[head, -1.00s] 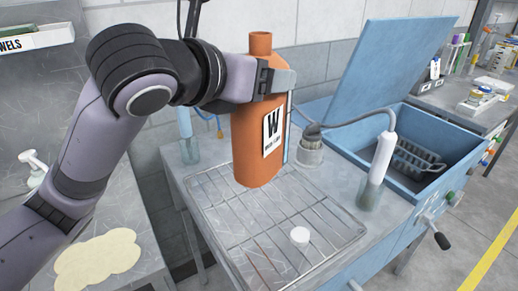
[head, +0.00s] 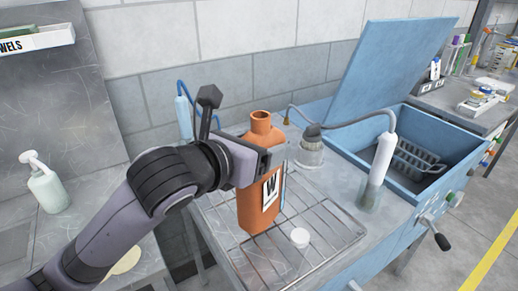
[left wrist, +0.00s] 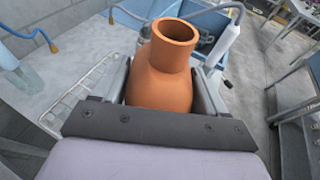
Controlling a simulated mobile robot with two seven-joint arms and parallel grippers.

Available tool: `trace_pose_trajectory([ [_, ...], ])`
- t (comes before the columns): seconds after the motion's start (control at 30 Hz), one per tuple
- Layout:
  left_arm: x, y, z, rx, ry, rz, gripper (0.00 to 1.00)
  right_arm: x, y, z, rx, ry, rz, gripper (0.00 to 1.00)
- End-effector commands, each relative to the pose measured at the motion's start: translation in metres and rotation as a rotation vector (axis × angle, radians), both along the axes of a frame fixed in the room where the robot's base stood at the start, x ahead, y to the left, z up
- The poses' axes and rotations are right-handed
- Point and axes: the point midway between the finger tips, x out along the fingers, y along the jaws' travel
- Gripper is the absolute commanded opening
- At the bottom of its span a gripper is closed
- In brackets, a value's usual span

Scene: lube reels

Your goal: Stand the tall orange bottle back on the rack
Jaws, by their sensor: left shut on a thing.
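The tall orange bottle (head: 252,208) with a "W" label is upright at the wire rack (head: 325,232) in the head view. Its base is at or just above the rack wires; I cannot tell whether it touches. My left gripper (head: 268,165) is shut on the bottle's upper body, below its open neck. In the left wrist view the bottle (left wrist: 162,80) sits between the two fingers (left wrist: 160,92). My right gripper is not in view.
A clear jar (head: 310,150) and a white-tipped hose bottle (head: 378,165) stand behind and right. The blue open-lidded tank (head: 430,160) is at right.

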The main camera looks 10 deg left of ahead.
Motion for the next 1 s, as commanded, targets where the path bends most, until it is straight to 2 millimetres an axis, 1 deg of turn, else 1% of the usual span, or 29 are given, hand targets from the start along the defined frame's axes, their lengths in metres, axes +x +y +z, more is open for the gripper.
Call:
trace_pose_trajectory([
  [0.13,0.0,0.0,-0.008,-0.001,-0.005,0.0,0.0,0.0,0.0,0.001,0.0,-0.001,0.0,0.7],
  [0.53,0.0,0.0,-0.011,-0.002,-0.007,0.0,0.0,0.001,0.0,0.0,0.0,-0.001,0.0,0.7],
  [0.57,0.0,0.0,-0.014,0.0,-0.002,0.0,0.76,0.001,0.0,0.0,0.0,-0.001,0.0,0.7],
  [0.6,0.0,0.0,-0.013,-0.001,-0.002,0.0,0.89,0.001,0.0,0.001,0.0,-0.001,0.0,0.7],
  [0.63,0.0,0.0,-0.013,-0.001,-0.002,0.0,0.98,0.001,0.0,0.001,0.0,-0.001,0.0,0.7],
  [0.9,0.0,0.0,-0.013,-0.001,-0.002,0.0,0.98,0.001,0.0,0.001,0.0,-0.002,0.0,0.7],
  [1.0,0.0,0.0,-0.01,-0.001,-0.002,0.0,0.98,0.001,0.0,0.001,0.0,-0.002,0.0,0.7],
])
